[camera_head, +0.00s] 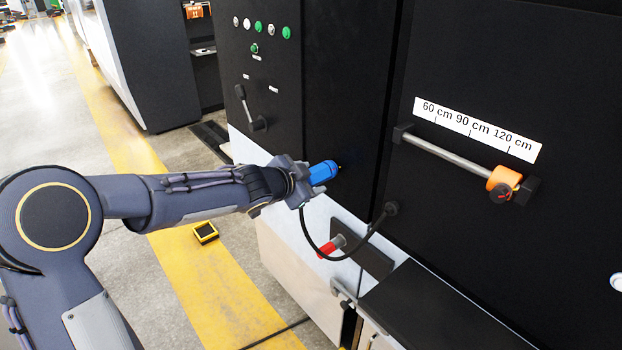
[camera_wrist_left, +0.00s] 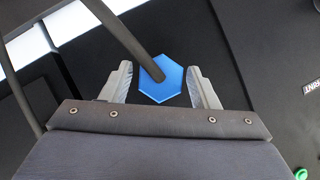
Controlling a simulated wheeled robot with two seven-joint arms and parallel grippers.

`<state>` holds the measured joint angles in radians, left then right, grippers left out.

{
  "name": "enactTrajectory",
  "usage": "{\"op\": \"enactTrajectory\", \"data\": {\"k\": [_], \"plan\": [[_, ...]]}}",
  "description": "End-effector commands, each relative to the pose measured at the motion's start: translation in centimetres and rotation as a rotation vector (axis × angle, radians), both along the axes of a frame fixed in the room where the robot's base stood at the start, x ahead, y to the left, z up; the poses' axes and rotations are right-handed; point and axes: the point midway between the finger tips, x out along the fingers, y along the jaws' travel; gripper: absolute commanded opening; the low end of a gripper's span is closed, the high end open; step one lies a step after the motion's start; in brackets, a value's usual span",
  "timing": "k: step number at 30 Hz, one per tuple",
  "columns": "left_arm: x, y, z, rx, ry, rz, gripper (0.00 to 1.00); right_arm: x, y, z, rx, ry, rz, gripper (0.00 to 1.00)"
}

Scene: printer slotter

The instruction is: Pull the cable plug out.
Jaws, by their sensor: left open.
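The cable plug (camera_head: 323,172) is a blue hexagonal body at the black machine face, at the centre of the head view. Its black cable (camera_head: 307,233) hangs in a loop to a fitting on the machine at the right. My left gripper (camera_head: 303,178) is at the near end of the plug. In the left wrist view the plug (camera_wrist_left: 161,84) lies between the two open fingers of the gripper (camera_wrist_left: 165,85), with a visible gap on each side. The plug's far end is hard to see against the dark panel. My right gripper is in neither view.
A rail with an orange slider (camera_head: 504,181) runs under a scale at the right. A lever (camera_head: 247,105) and several buttons are on the upper left panel. A yellow-black block (camera_head: 205,232) lies on the floor.

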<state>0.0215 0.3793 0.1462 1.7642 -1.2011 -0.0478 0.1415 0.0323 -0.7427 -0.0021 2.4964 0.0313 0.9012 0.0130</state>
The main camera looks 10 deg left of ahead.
Motion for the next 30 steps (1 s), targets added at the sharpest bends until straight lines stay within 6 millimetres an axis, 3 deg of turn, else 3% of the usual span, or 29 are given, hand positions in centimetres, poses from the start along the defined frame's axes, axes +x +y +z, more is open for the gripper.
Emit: {"op": "enactTrajectory", "data": {"k": [2,11,12,18,23,27,30], "plan": [[-0.01,0.02,0.01,0.000,0.000,0.000,0.53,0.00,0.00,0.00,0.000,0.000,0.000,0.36],[-0.03,0.02,0.00,0.000,0.000,0.000,0.14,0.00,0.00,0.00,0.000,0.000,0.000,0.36],[-0.02,0.02,0.03,-0.001,-0.001,0.000,0.39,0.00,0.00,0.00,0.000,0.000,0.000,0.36],[-0.03,0.02,0.02,0.000,0.000,0.000,0.62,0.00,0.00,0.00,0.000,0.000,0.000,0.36],[-0.03,0.03,0.01,0.000,0.000,0.000,0.62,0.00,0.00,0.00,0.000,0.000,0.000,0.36],[-0.04,0.04,-0.03,0.001,0.001,0.000,0.45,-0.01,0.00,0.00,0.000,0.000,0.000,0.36],[-0.03,0.04,-0.02,0.001,0.001,0.000,0.43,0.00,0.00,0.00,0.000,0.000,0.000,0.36]]}}
